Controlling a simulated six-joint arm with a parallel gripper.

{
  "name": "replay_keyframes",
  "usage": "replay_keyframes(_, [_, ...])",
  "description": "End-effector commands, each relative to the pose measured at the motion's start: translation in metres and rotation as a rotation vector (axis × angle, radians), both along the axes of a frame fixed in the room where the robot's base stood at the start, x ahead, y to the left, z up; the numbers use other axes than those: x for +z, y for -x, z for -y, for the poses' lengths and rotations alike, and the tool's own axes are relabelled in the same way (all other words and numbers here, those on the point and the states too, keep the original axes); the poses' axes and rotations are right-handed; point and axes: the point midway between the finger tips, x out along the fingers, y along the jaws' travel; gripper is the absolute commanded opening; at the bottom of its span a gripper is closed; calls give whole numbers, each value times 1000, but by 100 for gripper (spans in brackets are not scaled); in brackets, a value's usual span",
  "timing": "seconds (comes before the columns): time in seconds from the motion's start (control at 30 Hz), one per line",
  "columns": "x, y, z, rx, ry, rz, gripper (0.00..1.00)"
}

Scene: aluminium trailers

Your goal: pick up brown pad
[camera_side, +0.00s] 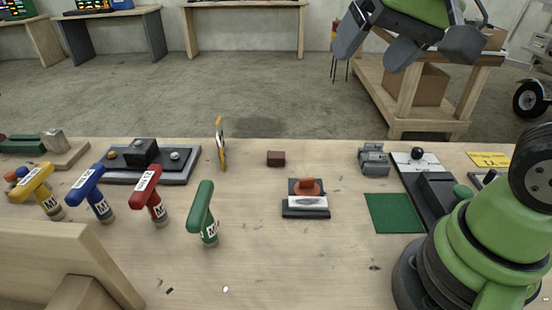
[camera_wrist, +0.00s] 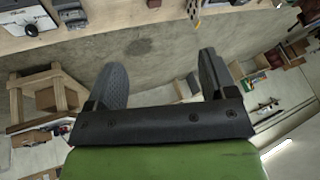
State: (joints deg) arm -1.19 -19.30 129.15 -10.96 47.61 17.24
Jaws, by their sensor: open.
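The brown pad (camera_side: 276,158) is a small dark brown block lying flat near the far edge of the wooden table, around the middle of the side view. In the wrist view a brown block (camera_wrist: 153,4) is cut by the top edge. My gripper (camera_side: 374,50) is raised high at the upper right of the side view, well above the pad and to its right. In the wrist view my gripper (camera_wrist: 161,76) has its two dark fingers wide apart with nothing between them.
A stamp-like object (camera_side: 307,197) with an orange knob stands in front of the pad. A yellow upright piece (camera_side: 221,145) stands to its left. A green mat (camera_side: 394,213) and a grey metal part (camera_side: 374,160) are to the right. Coloured-handled tools (camera_side: 203,212) stand at left.

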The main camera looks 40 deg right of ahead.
Motion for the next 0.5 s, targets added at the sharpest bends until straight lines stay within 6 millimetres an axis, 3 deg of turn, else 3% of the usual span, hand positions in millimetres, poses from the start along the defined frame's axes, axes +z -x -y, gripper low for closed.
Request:
replay_keyframes(0.1, [-17,-45,8,-73,38,-65,78])
replay_keyframes(0.27, [-52,-100,15,-161,88,-119,78])
replay_keyframes(0.5, [-135,-166,21,-264,155,-175,78])
